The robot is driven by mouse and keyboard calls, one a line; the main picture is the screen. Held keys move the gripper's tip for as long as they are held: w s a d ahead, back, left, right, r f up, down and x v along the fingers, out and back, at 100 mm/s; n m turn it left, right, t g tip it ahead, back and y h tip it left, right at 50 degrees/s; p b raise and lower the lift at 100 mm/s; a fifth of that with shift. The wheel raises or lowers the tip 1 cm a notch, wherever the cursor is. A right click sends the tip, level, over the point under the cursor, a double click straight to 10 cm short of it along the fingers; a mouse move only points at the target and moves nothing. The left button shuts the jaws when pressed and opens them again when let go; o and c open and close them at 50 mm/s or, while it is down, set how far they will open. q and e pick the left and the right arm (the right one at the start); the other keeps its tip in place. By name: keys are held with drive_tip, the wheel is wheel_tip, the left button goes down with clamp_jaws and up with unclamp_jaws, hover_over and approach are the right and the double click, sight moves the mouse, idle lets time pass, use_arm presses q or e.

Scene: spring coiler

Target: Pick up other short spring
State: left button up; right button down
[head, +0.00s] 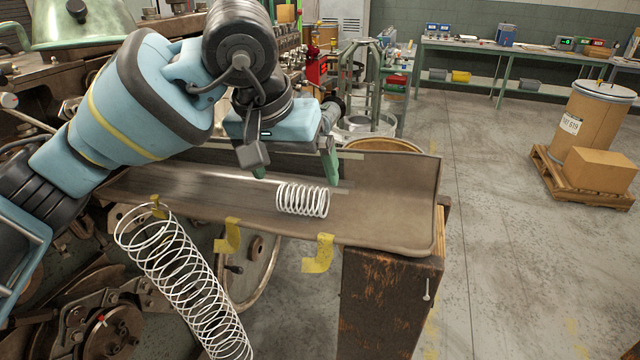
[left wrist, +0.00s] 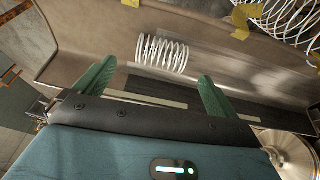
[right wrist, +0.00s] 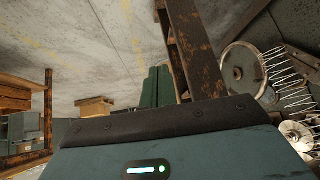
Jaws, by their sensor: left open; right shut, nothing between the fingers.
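A short white spring (head: 303,200) lies in the metal trough (head: 390,200), near its right end. In the left wrist view the short spring (left wrist: 162,54) lies just beyond the fingertips, nearer the left finger. My left gripper (head: 298,180) is open above the trough, its green fingers spread over and slightly behind the spring, with nothing between them. My right gripper (right wrist: 158,82) is shut and empty in the right wrist view; it is not in the head view. A longer, wider white spring (head: 185,285) stands tilted in front of the trough.
A machine with a handwheel (head: 255,270) is at the left.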

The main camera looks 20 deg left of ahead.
sight(302, 188)
use_arm(q)
drive_tip(key=shift+w+a+r, duration=0.3)
drive_tip(key=shift+a+r, duration=0.05)
drive_tip(key=shift+w+d+f, duration=0.1)
drive_tip(key=shift+f, duration=0.8)
drive_tip(key=shift+w+f, duration=0.15)
drive_tip(key=shift+f, duration=0.05)
drive_tip(key=shift+w+d+f, duration=0.1)
drive_tip(key=shift+f, duration=0.1)
drive_tip(key=shift+p+x, duration=0.3)
drive_tip(key=shift+x, duration=2.1)
drive_tip(key=shift+d+r, duration=0.15)
use_arm(e)
drive_tip(key=shift+r, duration=0.3)
use_arm(q)
drive_tip(key=shift+c, duration=0.2)
